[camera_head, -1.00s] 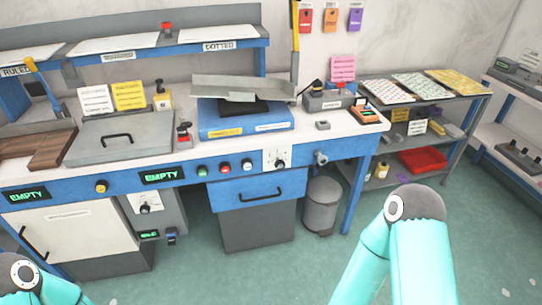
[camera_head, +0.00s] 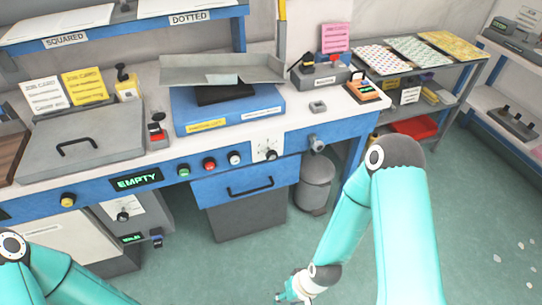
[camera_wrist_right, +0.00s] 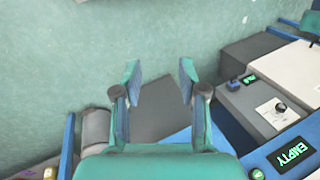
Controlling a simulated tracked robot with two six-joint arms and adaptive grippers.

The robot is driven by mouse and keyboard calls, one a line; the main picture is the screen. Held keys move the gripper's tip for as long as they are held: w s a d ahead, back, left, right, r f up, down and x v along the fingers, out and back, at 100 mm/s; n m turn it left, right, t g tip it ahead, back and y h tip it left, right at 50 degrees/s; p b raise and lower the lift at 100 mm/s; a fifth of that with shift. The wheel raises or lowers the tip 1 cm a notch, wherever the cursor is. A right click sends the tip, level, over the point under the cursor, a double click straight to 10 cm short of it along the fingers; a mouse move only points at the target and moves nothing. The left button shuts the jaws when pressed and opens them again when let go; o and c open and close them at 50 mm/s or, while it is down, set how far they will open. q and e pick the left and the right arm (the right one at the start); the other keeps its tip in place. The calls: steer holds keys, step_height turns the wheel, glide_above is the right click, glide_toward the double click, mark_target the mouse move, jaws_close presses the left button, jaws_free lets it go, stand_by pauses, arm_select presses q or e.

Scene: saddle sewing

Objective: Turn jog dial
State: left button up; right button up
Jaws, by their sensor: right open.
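Several dials show, and I cannot tell which is the jog dial. One black-pointered dial (camera_head: 268,152) sits on a white plate on the bench's blue front panel. A grey knob (camera_head: 317,143) sticks out at the panel's right end. Another dial (camera_head: 123,216) is on the lower control box, and it also shows in the right wrist view (camera_wrist_right: 281,107). My right gripper (camera_head: 280,297) is low at the bottom of the head view, touching none of these. In the right wrist view my right gripper (camera_wrist_right: 160,80) is open and empty. My left gripper is out of view.
A grey bin (camera_head: 315,185) stands beside the drawer cabinet (camera_head: 250,217). Green, red and white buttons (camera_head: 209,163) line the panel left of the dial. A metal tray (camera_head: 222,69) rests above the blue machine (camera_head: 230,112). The floor in front is clear.

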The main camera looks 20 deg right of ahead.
steer(key=shift+o, duration=2.2)
steer(key=shift+w+f, duration=0.2)
steer(key=shift+w, duration=0.1)
steer(key=shift+o, duration=0.5)
steer(key=w+d+f+t+b, duration=0.2)
steer(key=w+t+b, duration=0.1)
steer(key=w+b, duration=0.3)
steer(key=shift+w+f+n+h, duration=0.3)
steer(key=shift+w+f, duration=0.1)
steer(key=shift+w, duration=0.2)
steer(key=n+t+h+b, duration=0.3)
steer(key=t+b, duration=1.1)
steer(key=b, duration=0.6)
glide_toward(272, 157)
steer(key=w, duration=1)
steer(key=shift+w+f, duration=0.2)
steer(key=shift+f, duration=0.1)
